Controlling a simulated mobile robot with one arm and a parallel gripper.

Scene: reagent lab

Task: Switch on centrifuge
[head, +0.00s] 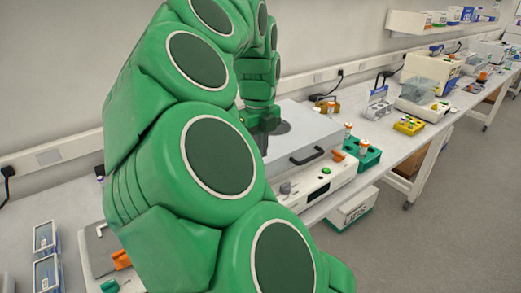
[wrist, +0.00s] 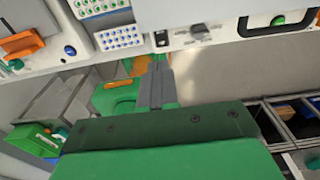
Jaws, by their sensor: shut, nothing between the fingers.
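The centrifuge (head: 300,135) stands on the bench in the head view, its grey lid closed with a black handle. Its pale front panel (head: 325,187) carries a knob (head: 285,187) and a green button (head: 326,170); my arm covers part of it. In the wrist view, a pale panel at the top shows a small black switch (wrist: 162,39), a grey knob (wrist: 203,31) and a green button (wrist: 278,20). My gripper (wrist: 157,64) is shut and empty, its tips just below the switch in the picture. I cannot tell whether they touch anything. The fingers are not clear in the head view.
A green rack (head: 362,153) with orange-capped vials and a yellow rack (head: 409,125) stand to the right of the centrifuge. Blue-framed racks (head: 46,238) are at far left. A white box (head: 352,208) sits below the bench. The floor (head: 440,220) at right is clear.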

